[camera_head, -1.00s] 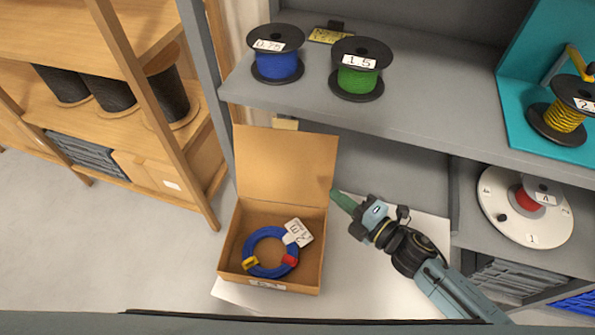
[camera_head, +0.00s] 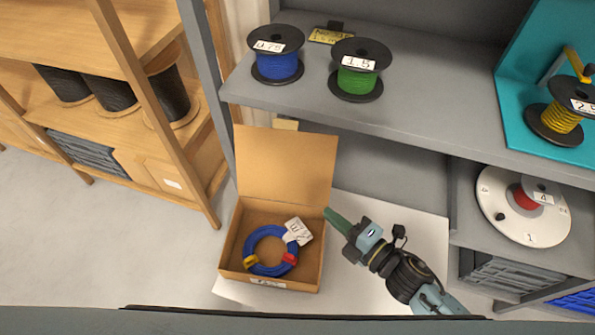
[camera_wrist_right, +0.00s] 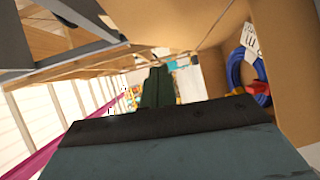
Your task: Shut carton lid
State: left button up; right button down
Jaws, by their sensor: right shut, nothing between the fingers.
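The open carton (camera_head: 227,246) stands on a white surface, with its lid (camera_head: 285,165) raised at the back. Inside lies a blue cable coil (camera_head: 249,243) with a white tag (camera_head: 298,231) and yellow and red clips. My right gripper (camera_head: 329,212) is shut and empty, its fingertips at the carton's right side near the lid's lower right corner; I cannot tell whether they touch. The right wrist view shows the fingers (camera_wrist_right: 156,88) beside the carton (camera_wrist_right: 294,85), with the blue coil (camera_wrist_right: 240,72) inside. My left gripper is not in view.
A grey shelf (camera_head: 420,125) behind holds blue (camera_head: 277,66) and green (camera_head: 356,81) cable reels above the carton. A yellow reel (camera_head: 560,118) and a white reel (camera_head: 490,212) stand at the right.

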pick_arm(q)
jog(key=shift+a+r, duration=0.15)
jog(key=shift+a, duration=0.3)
pick_arm(e)
jog(key=shift+s+a, duration=0.2)
jog(key=shift+s, duration=0.55)
jog(key=shift+s, duration=0.1)
pick_arm(q)
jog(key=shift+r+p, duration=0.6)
jog(key=shift+p, duration=0.05)
pick_arm(e)
jog(key=f+v, duration=0.1)
jog(key=v, duration=0.6)
jog(key=shift+s+d+r, duration=0.25)
jog(key=shift+d+r, duration=0.1)
jog(key=shift+r, duration=0.2)
